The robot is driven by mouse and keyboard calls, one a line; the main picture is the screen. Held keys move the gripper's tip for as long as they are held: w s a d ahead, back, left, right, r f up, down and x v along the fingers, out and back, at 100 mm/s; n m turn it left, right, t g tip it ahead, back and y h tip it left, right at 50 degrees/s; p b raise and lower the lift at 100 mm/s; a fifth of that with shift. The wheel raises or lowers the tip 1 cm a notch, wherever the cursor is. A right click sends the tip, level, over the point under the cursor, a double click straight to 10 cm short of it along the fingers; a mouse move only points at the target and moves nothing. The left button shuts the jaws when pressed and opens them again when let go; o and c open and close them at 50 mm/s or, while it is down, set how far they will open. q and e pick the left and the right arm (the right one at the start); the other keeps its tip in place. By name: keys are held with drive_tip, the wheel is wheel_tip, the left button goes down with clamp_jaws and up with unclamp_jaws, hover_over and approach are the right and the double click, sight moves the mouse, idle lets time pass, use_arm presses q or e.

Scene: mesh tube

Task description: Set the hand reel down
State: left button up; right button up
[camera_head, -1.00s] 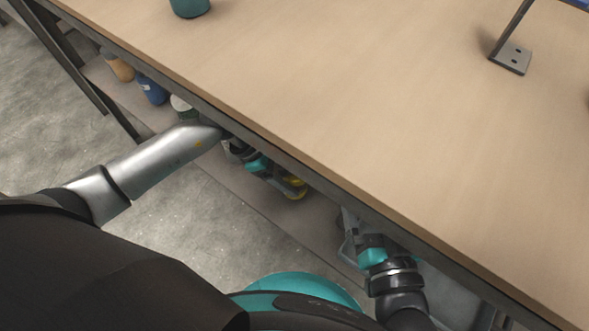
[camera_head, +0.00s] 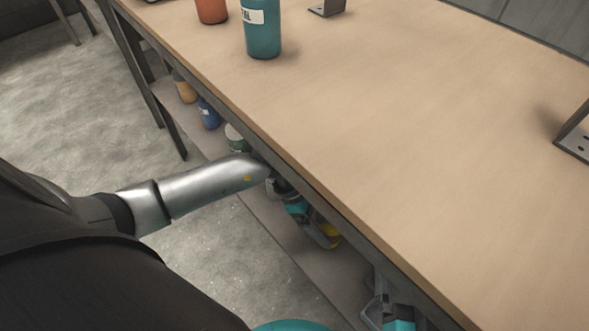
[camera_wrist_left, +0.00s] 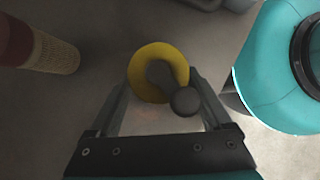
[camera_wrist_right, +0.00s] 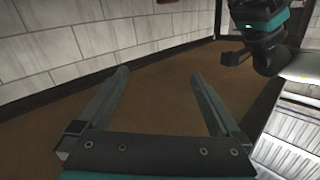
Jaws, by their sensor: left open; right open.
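The hand reel, a yellow disc with a dark crank and knob (camera_wrist_left: 146,86), sits low on the shelf under the bench in the left wrist view. In the head view only a bit of its yellow (camera_head: 331,242) shows below the bench edge. My left gripper (camera_head: 317,228) is open, with its fingers on either side of the reel in its wrist view. I cannot tell whether they touch it. My right gripper (camera_wrist_right: 160,82) is open and empty. In the head view it is partly seen at the bottom, beside the bench edge.
The bench top (camera_head: 350,120) overhangs the lower shelf (camera_head: 285,245). Small bottles, one blue (camera_head: 208,114), stand on that shelf. A teal bottle (camera_head: 263,38) and an orange one (camera_head: 211,10) stand on the bench.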

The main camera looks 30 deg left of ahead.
use_arm(q)
drive_tip(key=shift+a+r, duration=0.1)
drive_tip(key=shift+r, duration=0.05)
drive_tip(key=shift+a+r+p, duration=0.25)
drive_tip(key=shift+r+p, duration=0.2)
drive_tip(key=shift+p, duration=0.1)
drive_tip(key=a, duration=0.3)
drive_tip(key=s+a, duration=0.1)
drive_tip(key=a, duration=0.3)
drive_tip(key=s+a+b, duration=0.1)
drive_tip(key=a, duration=0.2)
drive_tip(key=shift+s+a+f, duration=0.1)
drive_tip(key=shift+s+a, duration=0.1)
drive_tip(key=shift+a, duration=0.1)
drive_tip(key=shift+s+a, duration=0.1)
drive_tip(key=shift+a, duration=0.45)
